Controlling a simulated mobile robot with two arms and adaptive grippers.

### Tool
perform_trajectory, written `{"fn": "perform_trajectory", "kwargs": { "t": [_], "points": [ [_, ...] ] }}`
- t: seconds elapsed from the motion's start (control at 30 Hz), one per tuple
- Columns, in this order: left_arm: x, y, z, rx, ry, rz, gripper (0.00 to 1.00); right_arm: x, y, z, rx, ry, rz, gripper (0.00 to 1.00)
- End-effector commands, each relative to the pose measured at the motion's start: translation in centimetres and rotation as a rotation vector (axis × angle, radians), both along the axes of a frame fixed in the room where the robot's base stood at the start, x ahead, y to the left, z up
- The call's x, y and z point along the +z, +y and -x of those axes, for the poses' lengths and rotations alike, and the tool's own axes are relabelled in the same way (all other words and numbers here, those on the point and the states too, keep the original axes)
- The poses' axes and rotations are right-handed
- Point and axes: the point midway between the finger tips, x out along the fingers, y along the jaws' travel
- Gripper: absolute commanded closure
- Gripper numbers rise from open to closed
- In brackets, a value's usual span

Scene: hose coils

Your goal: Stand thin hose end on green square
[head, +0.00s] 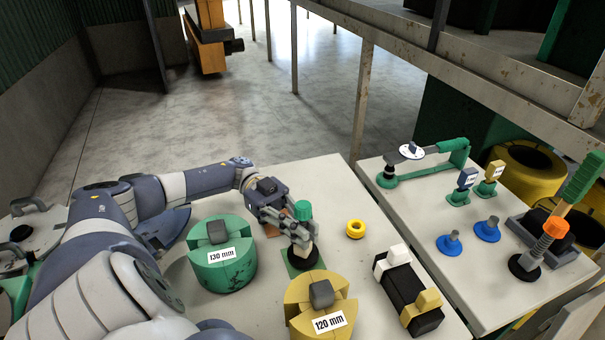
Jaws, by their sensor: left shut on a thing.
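The hose end (303,211) has a green top, a grey lower body and a black round base. It is upright over the green square (291,270) on the near table, and its base hides most of the square. I cannot tell whether the base touches it. My left gripper (297,232) is shut on the hose end from the left, around its middle, which the fingers partly hide. My right gripper is not in view.
A green 130 mm block (222,272) stands left and a yellow 120 mm block (318,290) in front. An orange square (270,230), yellow ring (355,229) and black holder (410,300) are nearby. The right table (430,217) carries tools and fittings.

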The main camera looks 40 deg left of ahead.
Motion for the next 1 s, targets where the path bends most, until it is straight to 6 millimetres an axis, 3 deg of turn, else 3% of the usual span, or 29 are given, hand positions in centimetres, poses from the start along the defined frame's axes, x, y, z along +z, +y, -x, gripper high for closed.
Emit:
{"fn": "perform_trajectory", "kwargs": {
  "t": [0.97, 1.0],
  "points": [
    [-0.36, -0.01, -0.01, 0.0, -0.001, 0.001, 1.0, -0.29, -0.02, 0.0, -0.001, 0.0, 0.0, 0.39],
    [-0.36, -0.01, -0.01, 0.0, -0.001, 0.001, 0.8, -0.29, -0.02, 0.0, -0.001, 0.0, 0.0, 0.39]
  ]
}}
